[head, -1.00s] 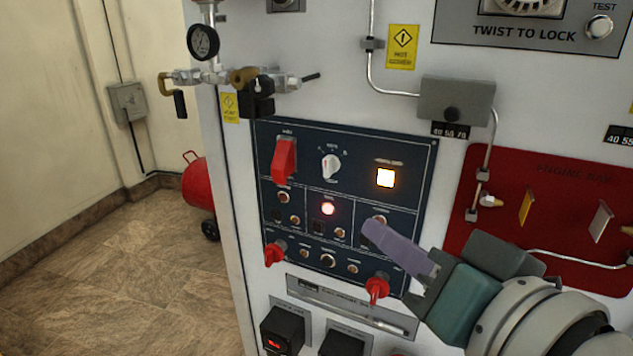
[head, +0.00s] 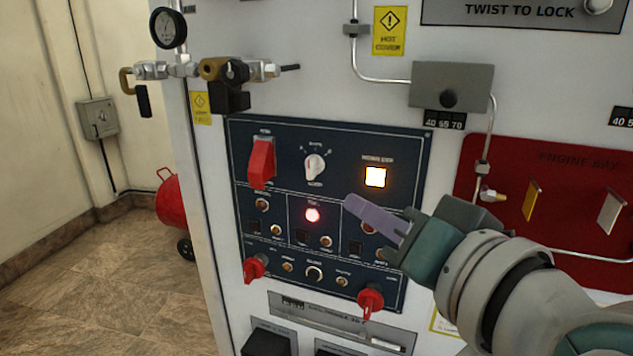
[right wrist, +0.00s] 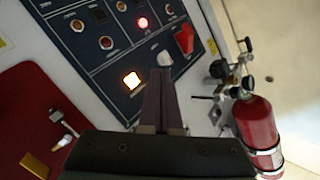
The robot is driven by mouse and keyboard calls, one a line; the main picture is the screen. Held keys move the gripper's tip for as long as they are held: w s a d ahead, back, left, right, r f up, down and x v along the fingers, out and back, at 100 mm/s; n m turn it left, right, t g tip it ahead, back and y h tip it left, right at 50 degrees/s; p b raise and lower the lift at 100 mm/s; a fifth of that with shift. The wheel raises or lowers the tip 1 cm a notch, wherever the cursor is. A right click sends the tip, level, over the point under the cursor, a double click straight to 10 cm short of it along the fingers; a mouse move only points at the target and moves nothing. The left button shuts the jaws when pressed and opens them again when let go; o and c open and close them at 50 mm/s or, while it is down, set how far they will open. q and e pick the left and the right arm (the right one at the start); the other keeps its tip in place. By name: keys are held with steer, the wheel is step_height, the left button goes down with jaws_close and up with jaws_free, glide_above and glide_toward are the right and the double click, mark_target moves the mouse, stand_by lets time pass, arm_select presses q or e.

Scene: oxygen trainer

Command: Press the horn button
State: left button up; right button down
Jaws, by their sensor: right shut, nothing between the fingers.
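The dark blue control panel (head: 412,150) is on the front of the white cabinet; its labels are too small to read, so I cannot tell which button is the horn. It has a lit amber-white square button (head: 375,177), a glowing red light (head: 312,215), a black button with a pale ring (head: 314,273) in the bottom row and several small round buttons. My right gripper (head: 349,202) is shut and empty, its purple fingers in front of the panel, hiding part of the right section. In the right wrist view the fingers (right wrist: 164,88) appear near the square button (right wrist: 131,80). My left gripper is not in view.
A red covered switch (head: 262,162) and white rotary knob (head: 314,167) sit higher on the panel. Red knobs (head: 254,269) and (head: 370,302) project at its lower corners. A gauge and valve assembly (head: 210,70) juts out at upper left. A red plate (head: 510,180) lies right.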

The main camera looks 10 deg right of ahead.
mark_target(376, 177)
steer(key=shift+w+d+b, duration=0.2)
steer(key=shift+w+d, duration=0.3)
steer(key=shift+w, duration=0.25)
steer(key=shift+w+d+b, duration=0.2)
steer(key=shift+w+d, duration=0.3)
steer(key=shift+w, duration=0.3)
steer(key=shift+w+d+b, duration=0.2)
steer(key=shift+w+d, duration=0.3)
steer(key=shift+w, duration=0.25)
steer(key=shift+w+d, duration=0.25)
steer(key=shift+w, duration=0.1)
steer(key=shift+w+d, duration=0.2)
steer(key=shift+w, duration=0.1)
stand_by(1.0)
steer(key=shift+s+a+p, duration=0.45)
steer(key=shift+s+p, duration=0.2)
steer(key=shift+s, duration=0.05)
